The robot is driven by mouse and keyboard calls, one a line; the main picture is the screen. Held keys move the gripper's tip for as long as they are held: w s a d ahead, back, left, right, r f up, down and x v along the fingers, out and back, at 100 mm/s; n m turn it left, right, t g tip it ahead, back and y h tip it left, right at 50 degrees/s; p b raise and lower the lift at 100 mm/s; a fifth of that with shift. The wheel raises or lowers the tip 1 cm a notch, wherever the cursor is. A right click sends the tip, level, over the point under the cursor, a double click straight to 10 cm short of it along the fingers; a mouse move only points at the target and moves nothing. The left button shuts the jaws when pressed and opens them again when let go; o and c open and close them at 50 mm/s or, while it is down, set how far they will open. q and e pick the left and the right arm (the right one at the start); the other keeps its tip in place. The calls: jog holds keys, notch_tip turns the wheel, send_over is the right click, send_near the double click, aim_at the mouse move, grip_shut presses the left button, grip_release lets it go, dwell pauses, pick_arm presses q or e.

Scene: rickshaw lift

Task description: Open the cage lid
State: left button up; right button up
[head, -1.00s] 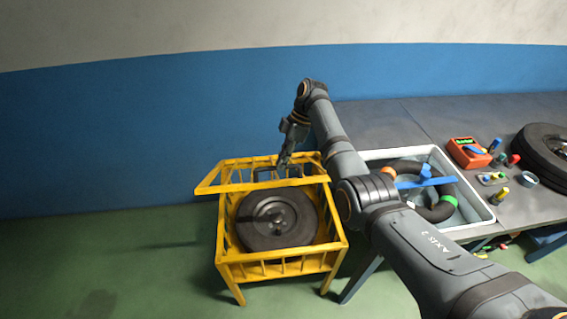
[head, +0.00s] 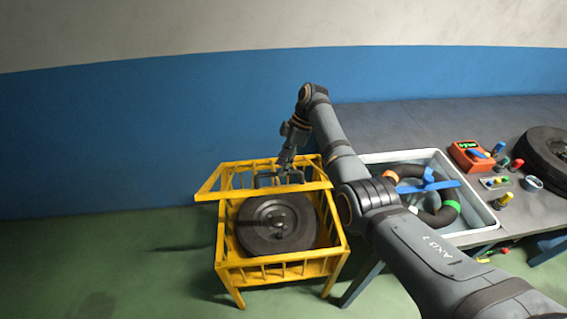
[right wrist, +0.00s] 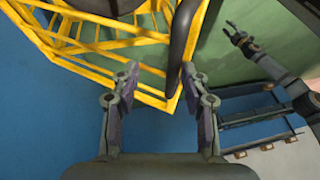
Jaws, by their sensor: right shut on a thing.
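The yellow cage (head: 283,269) stands on the floor left of the table, with a dark wheel (head: 276,222) inside. Its yellow lid (head: 208,187) is tilted up at the rear of the cage, so the wheel shows from above. My right gripper (head: 279,180) is at the lid's frame, shut on the lid; the exact contact is hard to see. In the right wrist view my right gripper (right wrist: 157,78) shows its two fingers near the yellow bars (right wrist: 100,40). My left gripper (right wrist: 236,34) shows there too, with its fingers apart, away from the cage.
A grey table (head: 380,125) stands right of the cage. On it are a white bin (head: 479,221) with dark curved parts, an orange device (head: 466,153), several small coloured items and a black tyre (head: 548,160). The blue wall (head: 100,140) is behind; floor at left is clear.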

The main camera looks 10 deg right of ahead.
jog(key=v, duration=0.7)
jog(key=shift+r, duration=0.3)
jog(key=shift+d, duration=0.1)
